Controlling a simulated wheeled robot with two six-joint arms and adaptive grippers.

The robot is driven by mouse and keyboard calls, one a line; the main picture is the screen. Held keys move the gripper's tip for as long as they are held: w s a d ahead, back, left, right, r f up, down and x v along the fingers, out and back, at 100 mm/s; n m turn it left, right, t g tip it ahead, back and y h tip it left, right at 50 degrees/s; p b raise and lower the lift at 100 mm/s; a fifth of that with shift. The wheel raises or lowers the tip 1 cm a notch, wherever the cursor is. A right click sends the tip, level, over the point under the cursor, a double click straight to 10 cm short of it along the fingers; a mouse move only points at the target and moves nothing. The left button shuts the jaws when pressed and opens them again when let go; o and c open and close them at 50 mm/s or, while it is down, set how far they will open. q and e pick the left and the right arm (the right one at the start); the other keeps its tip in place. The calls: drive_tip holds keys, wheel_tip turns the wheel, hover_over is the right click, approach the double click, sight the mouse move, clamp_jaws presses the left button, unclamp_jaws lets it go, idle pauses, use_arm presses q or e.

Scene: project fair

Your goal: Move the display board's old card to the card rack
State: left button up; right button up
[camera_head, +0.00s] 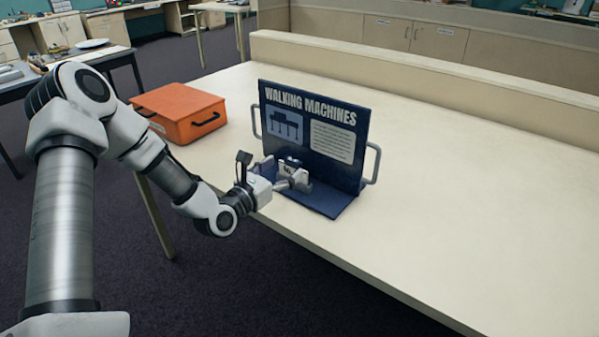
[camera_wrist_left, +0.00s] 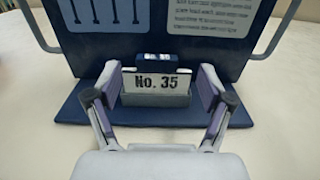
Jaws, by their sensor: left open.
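The display board (camera_head: 338,173), dark blue and headed "WALKING MACHINES", stands upright on the table with a grey handle on each side. In the left wrist view, a white card (camera_wrist_left: 156,82) reading "No. 35" stands upright in a grey holder (camera_wrist_left: 156,100) on the board's blue base. A dark blue tab (camera_wrist_left: 156,61) with small white marks sits at its top. My left gripper (camera_head: 292,178) is open in front of the board, with one finger on each side of the card and visible gaps between. In the head view the gripper partly hides the card. I cannot make out a card rack.
An orange case (camera_head: 180,110) with dark handles stands on the cream table (camera_head: 440,220), left of the board. A low raised ledge (camera_head: 420,80) runs along the table's back. The table right of the board is clear.

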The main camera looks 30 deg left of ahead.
sight(291, 161)
use_arm(q)
drive_tip(key=w+p, duration=0.1)
drive_tip(key=w, duration=0.4)
drive_tip(key=shift+w+f, duration=0.1)
drive_tip(key=shift+f, duration=0.1)
drive_tip(key=shift+s+d+r, duration=0.1)
drive_tip(key=shift+s+r, duration=0.05)
drive_tip(key=shift+s, duration=0.05)
drive_tip(key=shift+s+r, duration=0.15)
drive_tip(key=shift+s, duration=0.1)
drive_tip(key=c, duration=0.9)
drive_tip(key=shift+w, duration=0.1)
drive_tip(key=shift+c, duration=1)
